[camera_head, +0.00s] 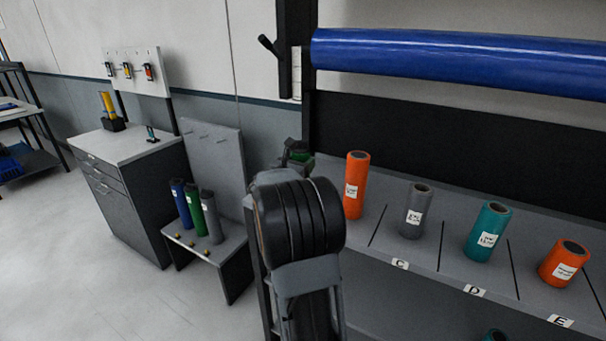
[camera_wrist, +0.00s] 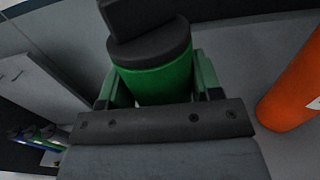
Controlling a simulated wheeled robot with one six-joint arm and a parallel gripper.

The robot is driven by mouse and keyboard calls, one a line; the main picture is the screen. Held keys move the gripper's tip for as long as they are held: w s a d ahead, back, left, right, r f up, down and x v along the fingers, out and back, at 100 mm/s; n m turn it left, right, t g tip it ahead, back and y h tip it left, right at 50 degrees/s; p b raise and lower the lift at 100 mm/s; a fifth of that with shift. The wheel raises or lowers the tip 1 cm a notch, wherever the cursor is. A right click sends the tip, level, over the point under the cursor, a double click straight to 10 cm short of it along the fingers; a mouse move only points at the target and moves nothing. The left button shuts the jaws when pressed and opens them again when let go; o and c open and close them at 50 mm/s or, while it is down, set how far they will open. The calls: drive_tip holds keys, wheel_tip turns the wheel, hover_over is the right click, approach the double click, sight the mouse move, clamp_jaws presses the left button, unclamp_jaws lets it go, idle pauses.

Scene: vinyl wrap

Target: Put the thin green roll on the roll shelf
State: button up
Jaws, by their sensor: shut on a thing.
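My gripper (camera_head: 298,152) is at the left end of the grey roll shelf (camera_head: 375,258), left of the tall orange roll. It is shut on a green roll, mostly hidden behind my arm in the head view (camera_head: 303,155). The wrist view shows the green roll (camera_wrist: 158,82) between the fingers, with a dark round end and a dark block over it. I cannot tell whether the roll touches the shelf. Another green roll (camera_head: 195,212) stands between a blue and a grey roll on a low stand at left.
On the shelf stand a tall orange roll (camera_head: 356,184), a grey roll (camera_head: 415,212), a teal roll (camera_head: 488,231) and a short orange roll (camera_head: 564,263). Dividers separate labelled places. A large blue roll (camera_head: 460,62) hangs above. A cabinet (camera_head: 135,190) stands left.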

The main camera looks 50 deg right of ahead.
drive_tip(key=f, duration=0.2)
drive_tip(key=d+f, duration=0.1)
drive_tip(key=f, duration=0.1)
drive_tip(key=shift+w+d+f, duration=0.15)
drive_tip(key=shift+f, duration=0.15)
drive_tip(key=shift+f, duration=0.1)
drive_tip(key=o, duration=1)
